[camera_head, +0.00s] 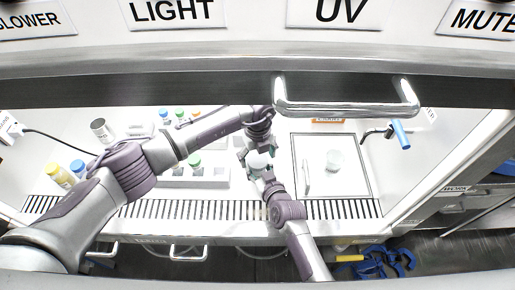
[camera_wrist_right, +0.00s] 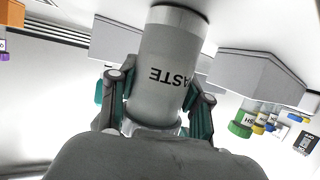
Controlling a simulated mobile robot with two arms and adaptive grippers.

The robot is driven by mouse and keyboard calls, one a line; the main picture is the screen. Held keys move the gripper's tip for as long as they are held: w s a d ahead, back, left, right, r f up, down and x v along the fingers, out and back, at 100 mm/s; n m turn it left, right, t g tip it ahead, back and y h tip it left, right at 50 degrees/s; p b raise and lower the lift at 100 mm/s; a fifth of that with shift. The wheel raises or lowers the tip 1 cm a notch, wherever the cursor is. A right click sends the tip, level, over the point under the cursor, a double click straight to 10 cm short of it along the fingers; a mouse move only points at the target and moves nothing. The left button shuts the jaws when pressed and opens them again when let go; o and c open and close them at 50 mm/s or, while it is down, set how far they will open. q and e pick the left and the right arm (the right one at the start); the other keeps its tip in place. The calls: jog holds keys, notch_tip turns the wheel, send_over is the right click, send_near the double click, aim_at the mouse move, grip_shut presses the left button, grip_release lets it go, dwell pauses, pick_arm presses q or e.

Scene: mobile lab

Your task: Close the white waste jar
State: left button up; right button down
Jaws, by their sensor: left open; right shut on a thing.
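The white waste jar (camera_head: 259,161) stands on the bench near the middle in the head view. In the right wrist view the jar (camera_wrist_right: 165,60) is upside down, with the end of its "WASTE" label readable. My right gripper (camera_head: 263,174) is shut on the jar, with a finger on either side of it in the wrist view (camera_wrist_right: 155,105). My left gripper (camera_head: 257,146) is open at the far side of the jar, close above its top. The arms partly hide the jar. I cannot tell whether a lid is on it.
A rack (camera_head: 205,178) with green-capped tubes stands left of the jar. A blue-handled tap (camera_head: 400,134) is farther right. The metal sash handle (camera_head: 345,108) crosses above the bench.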

pick_arm(q)
jog(key=shift+f, duration=0.3)
jog(key=c, duration=1.2)
jog(key=m, duration=0.5)
jog(key=shift+w+a+r, duration=0.1)
jog(key=m, duration=1.7)
jog(key=o, duration=1.4)
jog(key=shift+c, duration=0.2)
